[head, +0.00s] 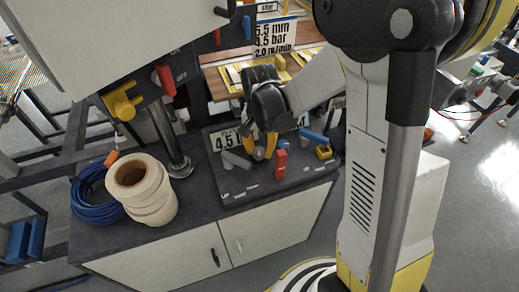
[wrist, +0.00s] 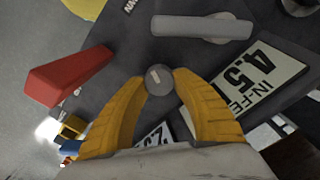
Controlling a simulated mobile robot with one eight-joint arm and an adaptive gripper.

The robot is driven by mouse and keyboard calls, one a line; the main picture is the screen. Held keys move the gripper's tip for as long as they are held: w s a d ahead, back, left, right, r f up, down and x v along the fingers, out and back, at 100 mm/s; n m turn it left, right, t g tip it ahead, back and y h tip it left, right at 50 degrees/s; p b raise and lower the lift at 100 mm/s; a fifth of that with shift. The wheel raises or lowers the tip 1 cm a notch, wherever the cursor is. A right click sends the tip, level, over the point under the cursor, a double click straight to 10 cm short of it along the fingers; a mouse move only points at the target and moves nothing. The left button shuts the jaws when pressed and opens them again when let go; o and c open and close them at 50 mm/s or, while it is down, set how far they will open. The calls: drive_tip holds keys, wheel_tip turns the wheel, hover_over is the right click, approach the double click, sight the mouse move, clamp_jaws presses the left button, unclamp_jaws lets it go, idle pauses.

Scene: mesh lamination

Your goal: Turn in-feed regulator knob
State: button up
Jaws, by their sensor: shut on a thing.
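My gripper (head: 263,147) reaches down over the dark control panel on top of the cabinet. In the wrist view its two yellow fingers (wrist: 158,92) are closed around a small round grey knob (wrist: 158,79) with a pale mark on its top. The knob also shows between the fingers in the head view (head: 258,154). Beside it in the wrist view is a white plate reading "IN-FE" and 4.5 (wrist: 265,75); the rest of its text is cut off. In the head view this plate (head: 226,142) is partly hidden by a grey handle.
A grey lever handle (wrist: 200,27) and a red handle (wrist: 68,78) stand close to my fingers. A blue handle (head: 312,136) and a yellow part (head: 324,153) are at the panel's right. White rolls (head: 150,203) and a blue hose coil (head: 92,194) are at the left.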

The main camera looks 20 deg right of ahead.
sight(260, 150)
drive_tip(key=o, duration=1.2)
wheel_tip(260, 150, up, 12)
drive_tip(key=shift+s+a+r+n+t, duration=0.1)
drive_tip(key=shift+s+r+n+t, duration=0.95)
drive_tip(key=shift+s, duration=1.15)
drive_tip(key=shift+s+a+r+n+t, duration=0.1)
drive_tip(key=shift+s+r+n+t, duration=0.5)
drive_tip(key=shift+s+n+t, duration=1.2)
drive_tip(key=shift+s+r+n+t, duration=0.75)
drive_tip(key=shift+s+r+n, duration=0.15)
drive_tip(key=shift+s, duration=1.65)
